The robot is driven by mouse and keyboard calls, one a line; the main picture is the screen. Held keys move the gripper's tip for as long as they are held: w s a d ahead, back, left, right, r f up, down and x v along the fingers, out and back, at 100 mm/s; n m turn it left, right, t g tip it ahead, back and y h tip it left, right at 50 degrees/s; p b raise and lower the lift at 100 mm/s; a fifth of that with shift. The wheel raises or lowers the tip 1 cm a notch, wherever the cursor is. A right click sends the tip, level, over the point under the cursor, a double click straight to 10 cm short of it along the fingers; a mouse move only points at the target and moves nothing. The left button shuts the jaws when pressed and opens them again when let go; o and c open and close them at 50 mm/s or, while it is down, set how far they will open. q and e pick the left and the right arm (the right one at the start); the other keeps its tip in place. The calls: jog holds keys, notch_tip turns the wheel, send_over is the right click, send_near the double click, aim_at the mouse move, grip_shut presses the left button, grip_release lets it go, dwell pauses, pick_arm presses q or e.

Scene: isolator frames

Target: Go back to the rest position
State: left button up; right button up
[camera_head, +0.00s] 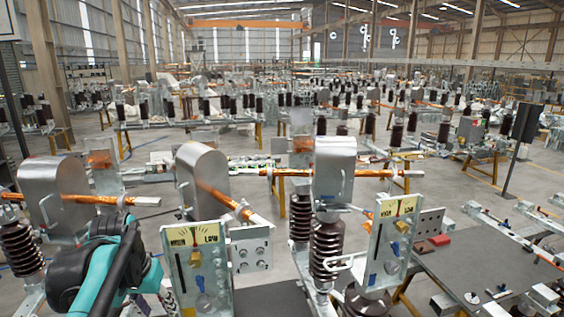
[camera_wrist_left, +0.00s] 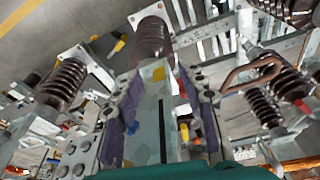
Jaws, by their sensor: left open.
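My left arm (camera_head: 105,265), teal and black, comes in at the lower left of the head view. Its hand is mostly hidden there beside the left gauge panel (camera_head: 197,272). In the left wrist view my left gripper (camera_wrist_left: 160,95) is open, its two purple-padded fingers apart. A grey upright plate (camera_wrist_left: 152,125) with a dark slot and a yellow patch shows between the fingers. I cannot tell whether they touch it. No held object shows. My right gripper is in neither view.
A second gauge panel (camera_head: 391,245) and brown ribbed insulators (camera_head: 327,250) stand close to the right. Copper bars (camera_head: 225,200) and rounded metal housings (camera_head: 203,175) stand nearby. A dark tabletop (camera_head: 480,265) lies at the right. More frames fill the hall behind.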

pick_arm(q)
jog(key=s+d+f+t, duration=0.4)
jog(key=s+d+f, duration=0.6)
jog(key=s+f, duration=0.25)
notch_tip(320, 180, down, 38)
jog(key=b, duration=3.8)
jog(key=shift+w+f+m, duration=0.2)
jog(key=shift+w+m, duration=0.1)
